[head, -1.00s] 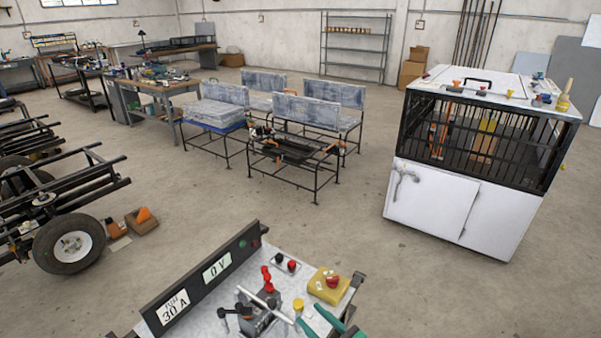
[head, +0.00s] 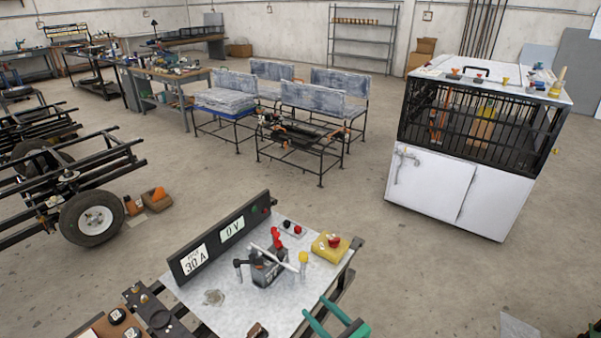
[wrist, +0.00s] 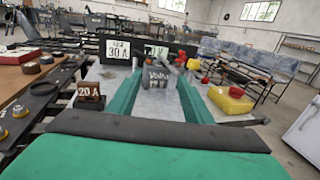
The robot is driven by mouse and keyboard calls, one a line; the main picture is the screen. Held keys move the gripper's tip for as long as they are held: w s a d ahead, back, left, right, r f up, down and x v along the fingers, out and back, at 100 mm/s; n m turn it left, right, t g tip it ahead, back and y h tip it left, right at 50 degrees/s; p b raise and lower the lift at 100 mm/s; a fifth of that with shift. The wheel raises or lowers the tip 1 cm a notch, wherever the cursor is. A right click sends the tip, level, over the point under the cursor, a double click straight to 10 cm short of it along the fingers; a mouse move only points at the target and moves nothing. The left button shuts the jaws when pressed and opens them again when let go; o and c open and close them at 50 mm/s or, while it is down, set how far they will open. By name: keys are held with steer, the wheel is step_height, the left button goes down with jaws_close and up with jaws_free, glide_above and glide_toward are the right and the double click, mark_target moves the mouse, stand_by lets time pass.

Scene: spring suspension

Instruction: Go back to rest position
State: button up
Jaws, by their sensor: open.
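My gripper (head: 314,306) shows at the bottom of the head view, over the near right part of the spring test bench (head: 215,299). Its two green fingers are spread apart with nothing between them. In the wrist view my gripper (wrist: 160,78) points toward the bench, and a grey block marked "Volta" (wrist: 156,77) appears beyond the gap between the fingers.
A white cabinet with a barred cage (head: 458,192) stands at right. Metal-framed seats (head: 316,94) stand mid-room. A wheeled frame (head: 92,220) is at left. Open floor lies between bench and cabinet.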

steer(key=s+a+f+n+g+h, duration=0.2)
steer(key=s+f+n+h, duration=0.45)
steer(key=s+f, duration=0.85)
steer(key=s+n+h, duration=0.3)
steer(key=s+n, duration=0.1)
steer(key=s, duration=0.5)
steer(key=s+a+r+n+t+h, duration=0.1)
steer(key=s+r+n, duration=0.7)
steer(key=r, duration=0.2)
steer(key=s+a+r+n+t, duration=0.2)
steer(key=s+r+n, duration=0.7)
steer(key=r, duration=0.2)
steer(key=shift+a+t+h, duration=0.3)
steer(key=shift+h, duration=0.05)
